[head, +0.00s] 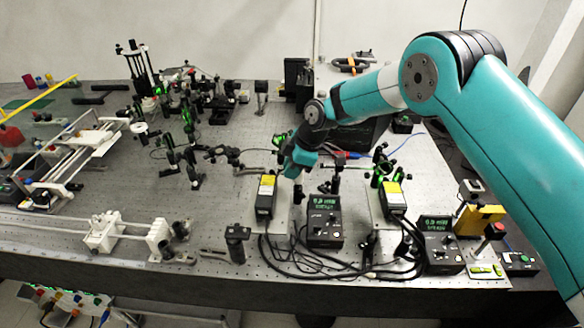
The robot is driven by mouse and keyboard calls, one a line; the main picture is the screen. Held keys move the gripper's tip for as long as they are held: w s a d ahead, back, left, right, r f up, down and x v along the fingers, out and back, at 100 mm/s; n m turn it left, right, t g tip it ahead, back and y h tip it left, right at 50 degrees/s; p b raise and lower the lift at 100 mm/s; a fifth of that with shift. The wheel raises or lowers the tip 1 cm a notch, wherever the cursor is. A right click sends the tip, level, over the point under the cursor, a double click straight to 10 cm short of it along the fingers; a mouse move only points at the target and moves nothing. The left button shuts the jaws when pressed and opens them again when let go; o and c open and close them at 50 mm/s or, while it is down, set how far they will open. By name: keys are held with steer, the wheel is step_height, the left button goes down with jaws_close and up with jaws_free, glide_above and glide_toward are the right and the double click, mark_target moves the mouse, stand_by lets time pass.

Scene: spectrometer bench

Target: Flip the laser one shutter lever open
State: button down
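Two black laser heads with yellow labels stand on the bench. One laser head (266,196) is left of centre and the other laser head (392,200) is farther right. I cannot read which one is laser one. A shutter lever cannot be made out on either. My gripper (284,150) is at the end of my teal arm, small and dark, just behind and above the left laser head. Its fingers blend into the dark optics, so I cannot see whether they are open or shut, or whether they touch anything.
A control box with a green display (324,222) stands right of the left laser head; a similar control box (440,246) is farther right. Black cables (300,265) loop along the front. Posts and optical mounts (190,150) crowd the left. A white rail assembly (125,232) lies front left.

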steer(key=shift+d+f+y+b, duration=0.2)
steer(key=shift+f+y+b, duration=0.35)
steer(key=shift+b, duration=1.2)
steer(key=shift+y+b, duration=0.35)
steer(key=shift+b, duration=0.6)
steer(key=shift+r, duration=0.2)
steer(key=c, duration=1.1)
jaws_free()
steer(key=shift+d, duration=0.1)
steer(key=b+v, duration=0.4)
steer(key=v, duration=1.3)
